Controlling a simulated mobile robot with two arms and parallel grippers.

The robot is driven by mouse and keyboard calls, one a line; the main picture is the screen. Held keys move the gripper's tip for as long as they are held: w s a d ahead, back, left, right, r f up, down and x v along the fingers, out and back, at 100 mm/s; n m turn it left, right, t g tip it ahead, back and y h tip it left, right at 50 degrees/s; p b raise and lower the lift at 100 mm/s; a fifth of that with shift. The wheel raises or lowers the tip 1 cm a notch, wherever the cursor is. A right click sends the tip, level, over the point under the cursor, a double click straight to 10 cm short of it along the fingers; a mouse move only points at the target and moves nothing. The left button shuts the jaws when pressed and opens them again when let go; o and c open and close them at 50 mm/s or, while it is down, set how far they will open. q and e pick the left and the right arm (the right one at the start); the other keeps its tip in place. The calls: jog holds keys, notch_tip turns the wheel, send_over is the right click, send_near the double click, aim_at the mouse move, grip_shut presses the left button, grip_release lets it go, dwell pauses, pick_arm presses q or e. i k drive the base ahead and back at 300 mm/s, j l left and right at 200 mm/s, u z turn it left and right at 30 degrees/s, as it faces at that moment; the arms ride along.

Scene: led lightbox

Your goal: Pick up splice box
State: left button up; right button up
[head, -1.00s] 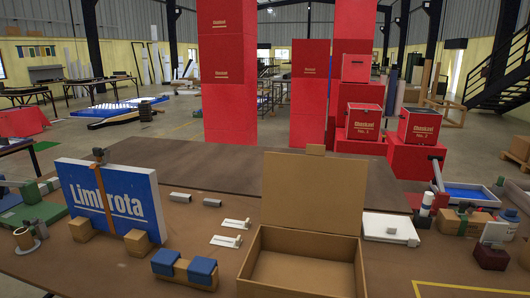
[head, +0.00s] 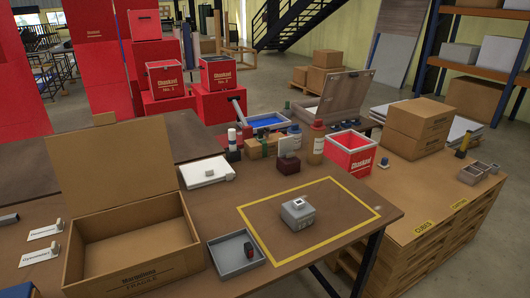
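A small grey box (head: 298,214) with a lighter raised piece on its top sits upright on the brown table, inside a yellow taped outline (head: 349,237). It looks like the splice box, though I can read no label on it. Nothing touches it. Neither of my grippers is in the head view.
A grey tray (head: 223,270) with a dark item in it lies left of the outline, beside an open cardboard box (head: 192,258). Bottles (head: 316,143), a dark red block (head: 289,167) and a red open bin (head: 371,150) stand behind. The outlined area around the grey box is clear.

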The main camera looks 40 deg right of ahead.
aim_at(297, 214)
jog(key=k+l+z, duration=0.1)
jog(key=z, duration=1.2)
jog(key=k+l, duration=0.05)
jog(key=k, duration=0.05)
